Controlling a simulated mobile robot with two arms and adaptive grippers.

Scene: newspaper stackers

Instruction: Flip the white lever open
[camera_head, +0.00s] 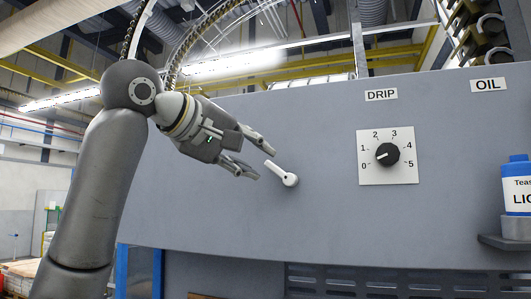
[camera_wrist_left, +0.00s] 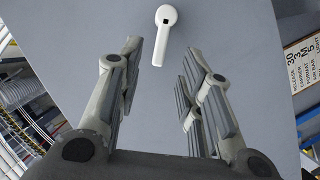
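The white lever (camera_head: 283,174) is mounted on the grey machine panel. In the head view it slants, with its round hub at the lower right and its free end at the upper left. My left gripper (camera_head: 263,161) is just left of the lever, with its fingers spread and pointing toward it. In the left wrist view the lever (camera_wrist_left: 165,38) lies ahead of the open fingers (camera_wrist_left: 159,58), its free end at the gap between the fingertips. Nothing is between the fingers' pads. My right gripper is not in view.
The grey panel (camera_head: 230,220) fills the middle. Right of the lever is a dial (camera_head: 387,154) numbered 0 to 5 under a DRIP label (camera_head: 381,95). An OIL label (camera_head: 489,85) and a blue-and-white bottle (camera_head: 517,187) on a small shelf (camera_head: 503,243) are at the far right.

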